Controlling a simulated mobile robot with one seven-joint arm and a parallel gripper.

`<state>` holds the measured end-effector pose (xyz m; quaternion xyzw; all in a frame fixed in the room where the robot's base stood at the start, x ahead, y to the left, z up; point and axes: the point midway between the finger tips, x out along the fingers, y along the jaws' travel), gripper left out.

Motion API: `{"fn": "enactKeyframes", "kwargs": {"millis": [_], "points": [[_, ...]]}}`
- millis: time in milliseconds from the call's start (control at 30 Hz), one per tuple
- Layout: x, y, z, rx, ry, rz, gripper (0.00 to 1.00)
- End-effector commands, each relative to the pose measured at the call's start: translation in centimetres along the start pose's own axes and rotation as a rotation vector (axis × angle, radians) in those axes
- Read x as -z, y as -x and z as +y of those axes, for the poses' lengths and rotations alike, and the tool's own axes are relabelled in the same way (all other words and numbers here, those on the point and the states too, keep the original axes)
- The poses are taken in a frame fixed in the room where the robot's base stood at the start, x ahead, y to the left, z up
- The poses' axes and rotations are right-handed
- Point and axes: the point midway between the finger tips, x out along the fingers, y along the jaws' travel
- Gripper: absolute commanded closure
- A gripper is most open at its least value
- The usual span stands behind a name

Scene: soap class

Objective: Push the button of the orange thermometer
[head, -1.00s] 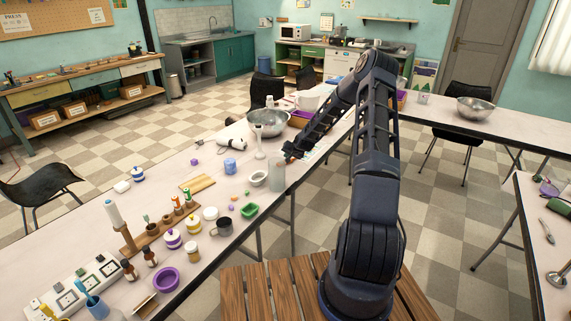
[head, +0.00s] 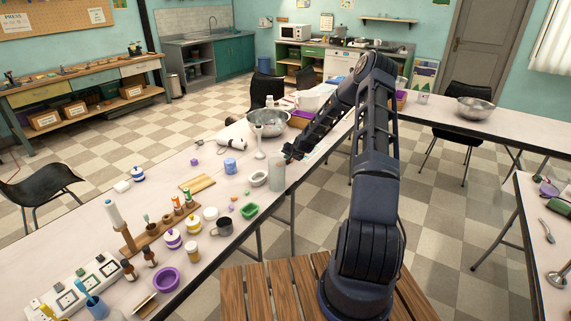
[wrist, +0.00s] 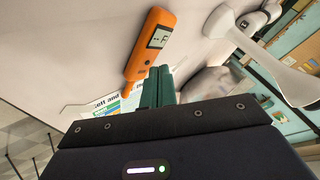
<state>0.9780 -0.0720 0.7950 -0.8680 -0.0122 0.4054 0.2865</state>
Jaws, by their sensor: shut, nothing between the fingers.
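The orange thermometer (wrist: 153,42) lies on the white table in the wrist view, with its display facing the camera and its thin tip pointing down-left. The display shows dark marks. In the head view my gripper (head: 291,151) is low over the right edge of the long table, and the thermometer cannot be made out there.
A printed sheet (wrist: 103,106) lies beside the thermometer's tip. A white ladle-like utensil (wrist: 262,58) is to the right in the wrist view. In the head view a clear cylinder (head: 277,175) and a metal bowl (head: 268,122) stand close to my gripper.

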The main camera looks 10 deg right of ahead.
Motion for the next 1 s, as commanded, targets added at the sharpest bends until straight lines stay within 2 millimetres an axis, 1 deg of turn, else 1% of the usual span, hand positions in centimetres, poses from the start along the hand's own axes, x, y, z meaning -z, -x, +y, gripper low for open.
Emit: {"fn": "enactKeyframes", "kwargs": {"millis": [633,1000], "points": [[-0.33,-0.45,0.32,0.000,0.000,0.000,1.00],[0.08,0.07,-0.03,0.000,0.000,0.001,1.00]]}}
